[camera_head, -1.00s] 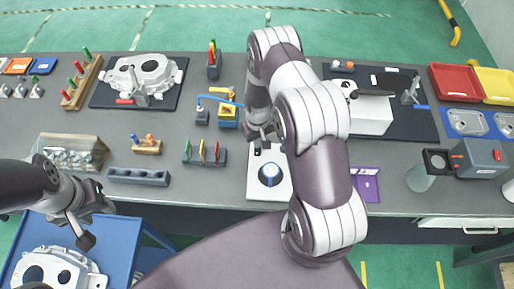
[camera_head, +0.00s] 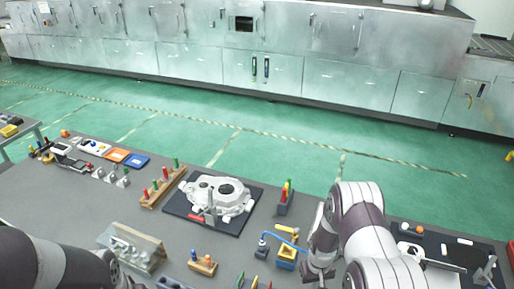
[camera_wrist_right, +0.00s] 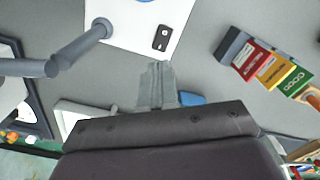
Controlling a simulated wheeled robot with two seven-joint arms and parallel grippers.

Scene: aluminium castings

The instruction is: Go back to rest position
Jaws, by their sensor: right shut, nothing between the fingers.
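My right arm (camera_head: 372,238) comes in at the lower right of the head view, white and dark. Its gripper (camera_head: 318,275) is over the workbench, beside a yellow and blue fixture. In the right wrist view my right gripper (camera_wrist_right: 157,75) is shut with nothing between its fingers, near a white plate (camera_wrist_right: 165,12). My left arm (camera_head: 60,268) shows at the lower left corner of the head view. Its gripper is outside the frame.
The grey workbench (camera_head: 60,200) carries a casting (camera_head: 222,198) on a black mat, a wooden rack (camera_head: 163,187), the yellow and blue fixture (camera_head: 286,258) and a clear bin (camera_head: 135,245). Coloured blocks (camera_wrist_right: 268,68) stand right of the gripper in the wrist view. Green floor lies beyond.

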